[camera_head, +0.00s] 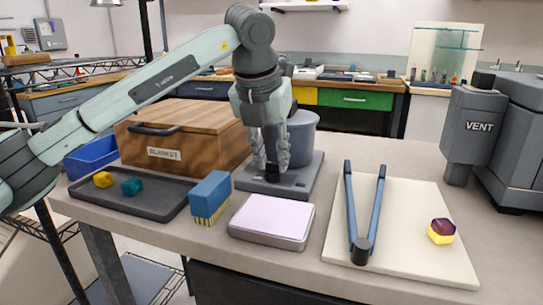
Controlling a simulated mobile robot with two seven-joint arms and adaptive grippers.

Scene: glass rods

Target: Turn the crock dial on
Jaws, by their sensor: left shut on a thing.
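The crock is a grey pot (303,137) standing on a flat dark grey base (304,184) near the middle of the table. My left gripper (277,165) points down in front of the pot. Its fingers are shut on the small black dial (272,177) at the front of the base. The fingers hide much of the dial, so its setting cannot be read. My right gripper is not in view.
A wooden box (205,120) stands left of the crock, behind a dark tray (150,205) with two small blocks. A blue brush (211,190) and a pale pad (272,218) lie in front. Blue tongs (352,215) lie on a cream board (405,255). A grey vent unit (473,125) stands right.

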